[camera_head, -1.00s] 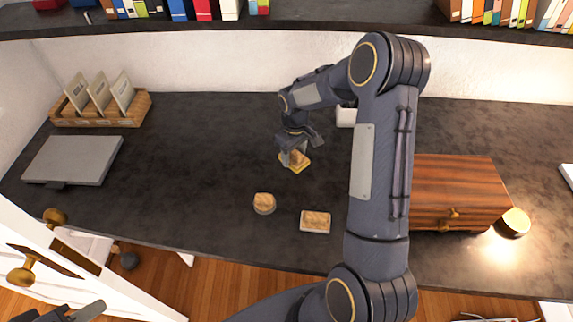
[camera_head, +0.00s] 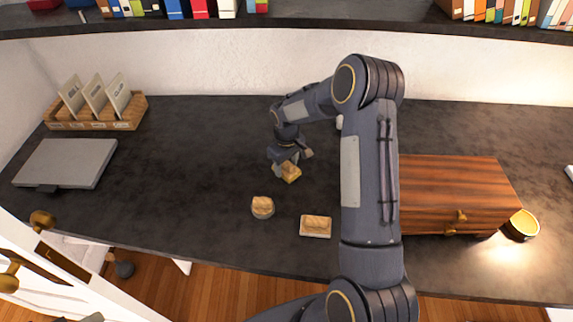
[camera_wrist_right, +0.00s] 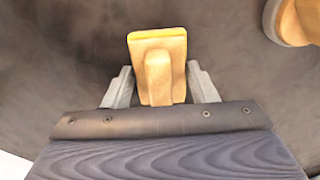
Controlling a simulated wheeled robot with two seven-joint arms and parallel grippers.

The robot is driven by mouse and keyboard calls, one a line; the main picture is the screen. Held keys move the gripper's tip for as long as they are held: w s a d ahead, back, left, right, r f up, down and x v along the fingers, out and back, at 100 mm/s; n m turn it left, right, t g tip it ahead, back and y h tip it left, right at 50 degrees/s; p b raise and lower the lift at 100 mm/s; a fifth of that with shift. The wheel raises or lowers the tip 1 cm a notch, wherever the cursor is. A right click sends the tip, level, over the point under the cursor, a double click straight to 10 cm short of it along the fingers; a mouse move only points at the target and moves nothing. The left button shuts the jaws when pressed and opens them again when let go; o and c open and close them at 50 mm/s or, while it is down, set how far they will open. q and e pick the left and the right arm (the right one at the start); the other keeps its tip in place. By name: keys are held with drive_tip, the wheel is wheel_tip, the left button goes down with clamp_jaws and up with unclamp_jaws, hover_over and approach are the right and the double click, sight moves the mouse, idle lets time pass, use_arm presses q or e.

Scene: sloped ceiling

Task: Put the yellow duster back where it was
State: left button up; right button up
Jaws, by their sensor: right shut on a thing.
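The yellow duster (camera_head: 291,173), a small block with a wooden grip and a yellow base, is at my right gripper (camera_head: 285,167) above the middle of the dark counter. In the right wrist view the duster (camera_wrist_right: 158,42) has its grip between the two grey fingers of the right gripper (camera_wrist_right: 161,88), which is shut on it. Whether its base touches the counter is hard to tell. Only a sliver of what seems to be my left gripper (camera_head: 94,317) shows at the bottom left edge, so its jaws cannot be judged.
A round wooden-topped duster (camera_head: 262,207) and a rectangular one (camera_head: 316,226) lie nearer the front edge. A grey laptop-like slab (camera_head: 66,163) and card rack (camera_head: 95,124) stand left. The counter's left middle is clear.

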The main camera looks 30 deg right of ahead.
drive_tip(key=o, duration=0.9)
drive_tip(key=shift+o, duration=0.2)
wheel_tip(320, 180, up, 11)
drive_tip(key=p, duration=0.7)
wheel_tip(320, 180, up, 9)
drive_tip(key=m+t, duration=0.1)
hover_over(287, 162)
drive_tip(key=s+a, duration=0.1)
drive_tip(key=s, duration=0.3)
drive_tip(key=s+a+r+m+t+y, duration=0.1)
drive_tip(key=s+a+r, duration=0.2)
drive_tip(key=s+r, duration=0.3)
drive_tip(key=s+a+r+m+t+y, duration=0.1)
drive_tip(key=s+a+r+t, duration=0.15)
drive_tip(key=s+r, duration=0.45)
drive_tip(key=s+a+f+y, duration=0.1)
drive_tip(key=s+a, duration=0.1)
drive_tip(key=s, duration=0.4)
drive_tip(key=s+a+f+m+t, duration=0.1)
drive_tip(key=s+a+f, duration=0.1)
drive_tip(key=s, duration=0.4)
drive_tip(key=shift+a+f+y+p, duration=0.15)
drive_tip(key=shift+a+y+p, duration=0.2)
drive_tip(key=shift+a, duration=0.35)
